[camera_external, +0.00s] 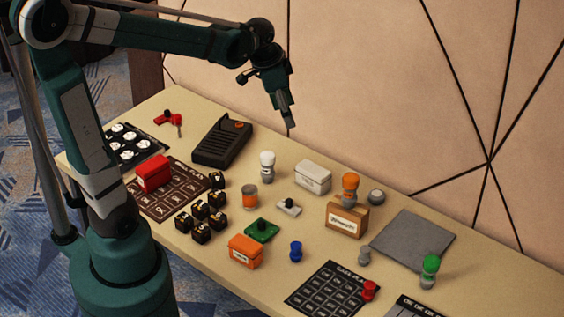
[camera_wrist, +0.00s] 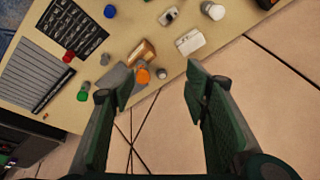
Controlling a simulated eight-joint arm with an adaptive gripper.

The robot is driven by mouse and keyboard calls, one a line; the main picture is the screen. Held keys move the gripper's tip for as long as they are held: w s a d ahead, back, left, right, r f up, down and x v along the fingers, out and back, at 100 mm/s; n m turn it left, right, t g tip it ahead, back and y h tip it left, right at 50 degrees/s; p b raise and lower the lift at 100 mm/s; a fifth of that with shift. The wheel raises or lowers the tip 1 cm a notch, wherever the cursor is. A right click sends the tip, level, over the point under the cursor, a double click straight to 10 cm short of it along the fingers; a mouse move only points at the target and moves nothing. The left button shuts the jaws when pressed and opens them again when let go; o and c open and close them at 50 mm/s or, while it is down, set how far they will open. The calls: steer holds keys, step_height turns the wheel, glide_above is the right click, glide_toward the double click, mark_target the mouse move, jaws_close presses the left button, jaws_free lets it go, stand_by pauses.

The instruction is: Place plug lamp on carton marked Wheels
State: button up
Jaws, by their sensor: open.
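A brown carton (camera_external: 346,220) with a white label stands right of the middle of the table; its print is too small to read surely. An orange-topped plug lamp (camera_external: 351,184) shows at its top edge; I cannot tell whether it stands on the carton or behind it. They also show in the wrist view, the carton (camera_wrist: 139,53) and the orange lamp (camera_wrist: 143,76). Similar lamps are a white one (camera_external: 267,165) and a green one (camera_external: 430,268). My gripper (camera_external: 289,118) is raised above the table's far side, open and empty; its two fingers (camera_wrist: 158,85) are apart.
A white box (camera_external: 312,177), a grey round piece (camera_external: 376,197) and a grey mat (camera_external: 413,238) are near the carton. An orange box (camera_external: 245,251), a green board (camera_external: 262,230) and several black cubes lie nearer the front. The wall (camera_external: 400,100) rises behind the table.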

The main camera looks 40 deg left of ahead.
steer(key=s+a+n+t, duration=0.1)
steer(key=s+a+n, duration=0.3)
steer(key=s, duration=0.4)
steer(key=s+a+r+n+t, duration=0.1)
steer(key=s+a+n+t, duration=0.1)
steer(key=s, duration=0.7)
steer(key=shift+a+r+n+t+y, duration=0.3)
steer(key=shift+a+n, duration=0.6)
steer(key=shift+a, duration=0.35)
steer(key=shift+f, duration=0.2)
